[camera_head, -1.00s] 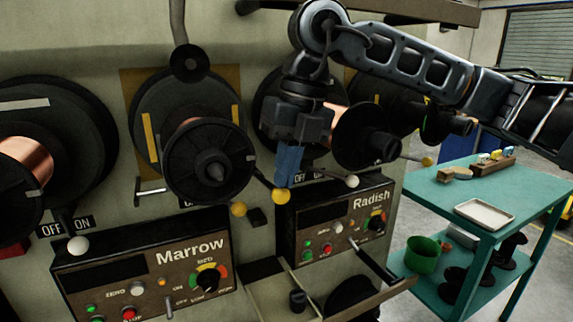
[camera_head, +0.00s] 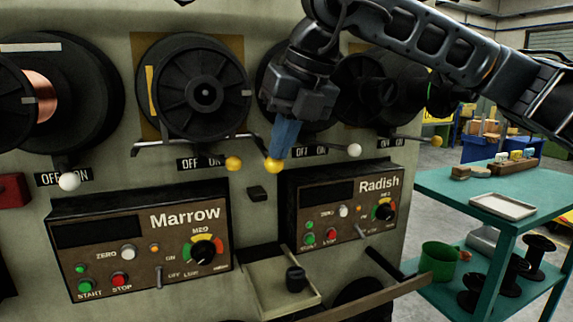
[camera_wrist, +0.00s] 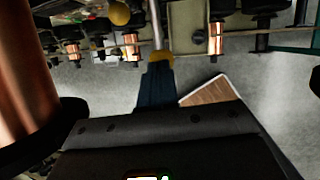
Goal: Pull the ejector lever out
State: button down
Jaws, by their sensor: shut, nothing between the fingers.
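The ejector lever appears to be the rod ending in a yellow knob (camera_head: 273,166), below and right of the Marrow spool. My gripper (camera_head: 276,156) points down with its blue fingers shut, and their tips are at this knob. In the wrist view the shut fingers (camera_wrist: 158,70) reach to the yellow knob (camera_wrist: 160,57), with the pale rod running beyond it. I cannot tell whether they touch. A second yellow knob (camera_head: 233,163) sits just left, by the OFF/ON label.
The Marrow panel (camera_head: 140,245) and Radish panel (camera_head: 345,205) are below, with an open tray (camera_head: 282,282) between them. White-knobbed switches (camera_head: 353,150) flank the levers. A teal cart (camera_head: 460,196) stands right. Large black spools (camera_head: 205,92) line the wall.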

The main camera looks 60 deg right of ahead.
aim_at(280, 165)
jog(key=shift+s+f+t+h+b, duration=0.2)
jog(key=shift+f+t+b, duration=0.45)
jog(key=shift+b, duration=1.2)
jog(key=shift+w+f+t+h+b, duration=0.1)
jog(key=shift+f+t+h+b, duration=0.2)
jog(key=shift+f+b, duration=1.05)
jog(key=shift+r+b, duration=0.3)
jog(key=shift+b, duration=0.55)
